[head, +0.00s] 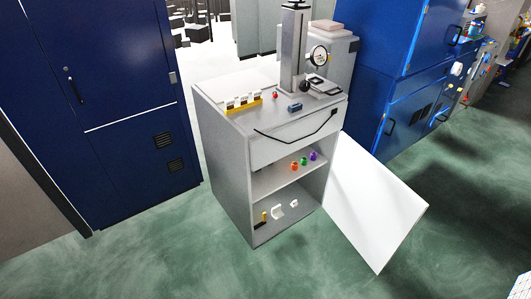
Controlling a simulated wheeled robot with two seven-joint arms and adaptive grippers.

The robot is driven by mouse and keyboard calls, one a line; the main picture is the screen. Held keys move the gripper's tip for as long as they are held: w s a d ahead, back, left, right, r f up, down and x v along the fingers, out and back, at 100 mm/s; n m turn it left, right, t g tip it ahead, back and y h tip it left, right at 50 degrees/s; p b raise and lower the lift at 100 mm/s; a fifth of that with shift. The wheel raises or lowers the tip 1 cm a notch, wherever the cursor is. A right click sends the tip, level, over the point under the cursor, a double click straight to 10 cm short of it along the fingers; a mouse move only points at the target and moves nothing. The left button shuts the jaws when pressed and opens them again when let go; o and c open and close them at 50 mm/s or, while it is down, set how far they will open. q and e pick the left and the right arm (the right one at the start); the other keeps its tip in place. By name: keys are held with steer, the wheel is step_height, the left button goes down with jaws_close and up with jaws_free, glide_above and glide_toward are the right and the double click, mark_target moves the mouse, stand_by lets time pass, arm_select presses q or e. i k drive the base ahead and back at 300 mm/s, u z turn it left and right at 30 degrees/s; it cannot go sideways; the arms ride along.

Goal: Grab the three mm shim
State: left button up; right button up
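I cannot tell which thing is the three mm shim; no size marking is readable from here. Small parts that show are a yellow holder (243,106) with white upright pieces on the cabinet top, and orange (294,166), green (304,161) and purple (313,156) round pieces on the middle shelf. On the bottom shelf are white bracket-like pieces (278,212) and a yellow and black item (263,218). Neither of my grippers is in view.
The grey cabinet (225,155) has an open front and a white panel (370,205) leaning out at its right. A dial gauge stand (293,50), a blue block (294,107) and a red piece (274,95) are on top. Blue cabinets (105,90) flank it. The green floor in front is clear.

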mark_target(230, 104)
steer(key=u, duration=0.35)
steer(key=i, duration=0.35)
steer(key=u, duration=1.1)
steer(key=i, duration=1.3)
steer(key=z, duration=0.25)
